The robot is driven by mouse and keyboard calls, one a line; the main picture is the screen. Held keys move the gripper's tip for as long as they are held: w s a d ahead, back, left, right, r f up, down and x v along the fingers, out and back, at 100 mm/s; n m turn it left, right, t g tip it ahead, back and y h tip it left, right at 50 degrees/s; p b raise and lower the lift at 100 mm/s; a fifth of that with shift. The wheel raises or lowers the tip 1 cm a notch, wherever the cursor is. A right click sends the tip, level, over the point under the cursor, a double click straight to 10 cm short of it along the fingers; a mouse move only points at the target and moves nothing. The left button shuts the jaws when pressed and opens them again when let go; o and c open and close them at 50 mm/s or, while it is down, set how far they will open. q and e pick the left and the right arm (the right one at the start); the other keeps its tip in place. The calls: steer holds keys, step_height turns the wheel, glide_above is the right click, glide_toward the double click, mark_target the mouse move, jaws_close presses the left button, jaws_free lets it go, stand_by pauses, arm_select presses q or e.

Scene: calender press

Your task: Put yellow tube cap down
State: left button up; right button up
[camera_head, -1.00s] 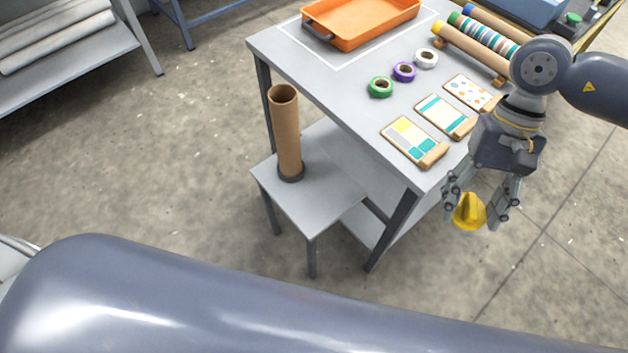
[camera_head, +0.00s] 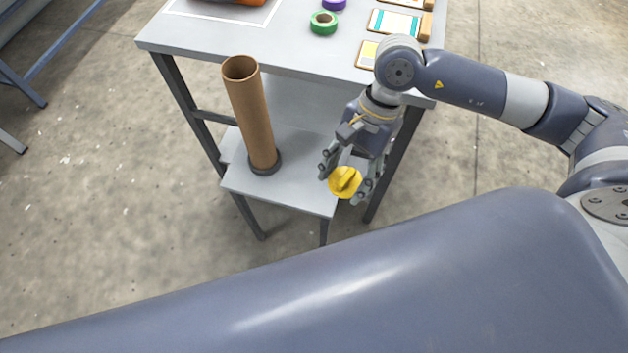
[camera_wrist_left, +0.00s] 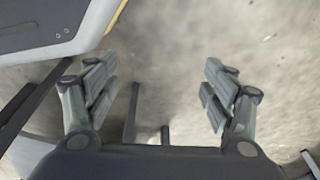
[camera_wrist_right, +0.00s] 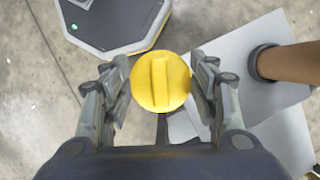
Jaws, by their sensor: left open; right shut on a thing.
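The yellow tube cap (camera_head: 345,182) is held between the fingers of my right gripper (camera_head: 346,180), in the air near the right front corner of a low grey stand (camera_head: 290,190). In the right wrist view the cap (camera_wrist_right: 160,82) shows as a round disc with a raised bar, gripped on both sides by the fingers. An open brown cardboard tube (camera_head: 252,115) stands in a dark ring on the stand, left of the cap; its lower part shows in the right wrist view (camera_wrist_right: 285,62). My left gripper (camera_wrist_left: 158,95) is open and empty above the floor.
A grey table (camera_head: 200,35) stands behind the low stand. It carries a green tape roll (camera_head: 323,22), a purple roll (camera_head: 334,4), sample cards (camera_head: 396,22) and an orange tray (camera_head: 238,2). The stand top between tube and cap is bare.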

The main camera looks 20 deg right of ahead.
steer(key=s+d+f+m+t+b, duration=0.1)
steer(key=d+f+m+t+b, duration=0.2)
steer(key=d+f+m+b, duration=0.55)
steer(key=shift+m+y, duration=0.25)
steer(key=shift+y, duration=0.15)
steer(key=w+a+f, duration=0.1)
steer(key=w+a, duration=0.2)
steer(key=w, duration=0.1)
steer(key=w+a+f+p, duration=0.1)
steer(key=w+a, duration=0.3)
steer(key=w+a+f+p, duration=0.1)
steer(key=w+a, duration=0.3)
steer(key=shift+w+f, duration=0.1)
steer(key=shift+w, duration=0.15)
steer(key=shift+w+a, duration=0.1)
steer(key=shift+w, duration=0.05)
steer(key=shift+f, duration=0.4)
step_height(320, 180, down, 2)
steer(key=shift+f, duration=0.4)
arm_select(q)
steer(key=w+r, duration=0.5)
steer(key=r, duration=0.3)
steer(key=shift+d+r+t, duration=0.2)
steer(key=shift+d+t, duration=0.05)
steer(key=shift+t, duration=0.15)
steer(key=shift+r+b, duration=0.25)
steer(key=shift+b, duration=0.05)
arm_select(e)
steer(key=shift+f, duration=0.1)
